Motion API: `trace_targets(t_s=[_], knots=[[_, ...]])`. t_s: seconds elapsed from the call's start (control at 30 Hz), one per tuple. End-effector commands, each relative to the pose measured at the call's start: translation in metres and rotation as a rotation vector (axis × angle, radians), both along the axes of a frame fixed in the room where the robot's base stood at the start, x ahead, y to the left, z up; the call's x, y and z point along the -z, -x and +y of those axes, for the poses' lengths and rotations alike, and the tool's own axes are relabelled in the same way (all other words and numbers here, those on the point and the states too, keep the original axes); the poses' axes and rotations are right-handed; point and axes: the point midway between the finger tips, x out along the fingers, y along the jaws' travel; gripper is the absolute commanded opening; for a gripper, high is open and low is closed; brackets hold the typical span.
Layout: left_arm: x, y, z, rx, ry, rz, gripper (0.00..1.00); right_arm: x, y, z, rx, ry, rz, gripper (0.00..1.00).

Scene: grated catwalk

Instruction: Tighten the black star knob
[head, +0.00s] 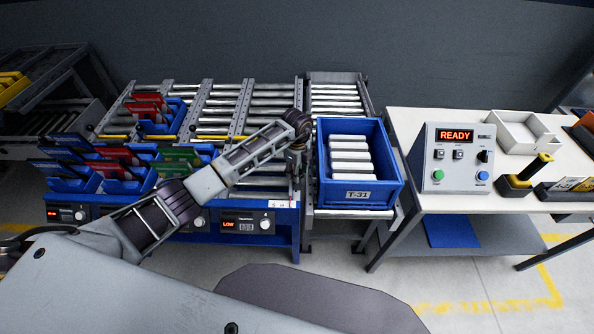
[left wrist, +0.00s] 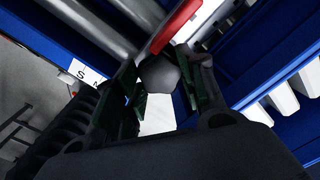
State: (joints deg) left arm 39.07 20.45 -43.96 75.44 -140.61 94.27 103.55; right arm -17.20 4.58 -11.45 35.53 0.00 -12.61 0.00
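In the left wrist view a dark grey, faceted round knob (left wrist: 158,75) sits between the fingertips of my left gripper (left wrist: 160,85). One finger is on each side of it, at or very near its sides; I cannot tell whether both touch. No clear star lobes show. In the head view my left gripper (head: 294,165) points down at the right end of the blue-framed roller rack, just left of the blue crate. The knob cannot be made out there. My right gripper is not in view.
A red bar (left wrist: 178,25) runs just beyond the knob. Blue bins with coloured parts (head: 125,176) lie on the rack's left. A white table (head: 415,120) with a READY control box (head: 457,160) is farther right.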

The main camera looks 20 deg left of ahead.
Motion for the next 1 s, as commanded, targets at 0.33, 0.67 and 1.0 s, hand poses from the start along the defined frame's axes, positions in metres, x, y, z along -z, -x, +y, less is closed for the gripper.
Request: trace_targets(t_s=[0.33,0.67,1.0], knots=[[0.000,0.000,0.000,0.012,-0.001,-0.001,0.16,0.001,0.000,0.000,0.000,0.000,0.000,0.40],[0.000,-0.001,0.001,0.138,-0.001,-0.003,0.16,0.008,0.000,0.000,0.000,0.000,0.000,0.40],[0.000,-0.001,0.001,0.375,-0.001,-0.003,0.16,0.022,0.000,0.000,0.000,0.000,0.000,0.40]])
